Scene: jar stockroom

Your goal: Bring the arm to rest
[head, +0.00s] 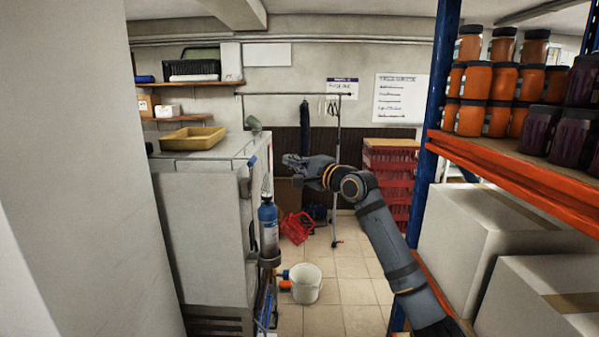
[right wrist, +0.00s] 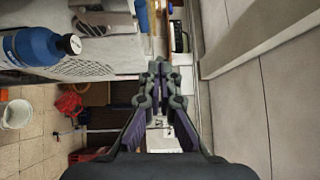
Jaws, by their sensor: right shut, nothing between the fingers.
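My right arm (head: 382,232) reaches up from the lower right of the head view and bends at its wrist toward the left. My right gripper (head: 290,160) points left in the aisle, in front of the back wall and near the grey machine. In the right wrist view the fingers of this gripper (right wrist: 158,68) meet at their tips, with nothing between them. My left gripper is not in the head view.
A grey machine (head: 200,225) with a yellow tray (head: 192,139) stands left. A blue cylinder (head: 268,228) is fixed at its side, also in the right wrist view (right wrist: 35,46). A white bucket (head: 306,287) stands on the floor. An orange shelf (head: 520,165) with jars stands right.

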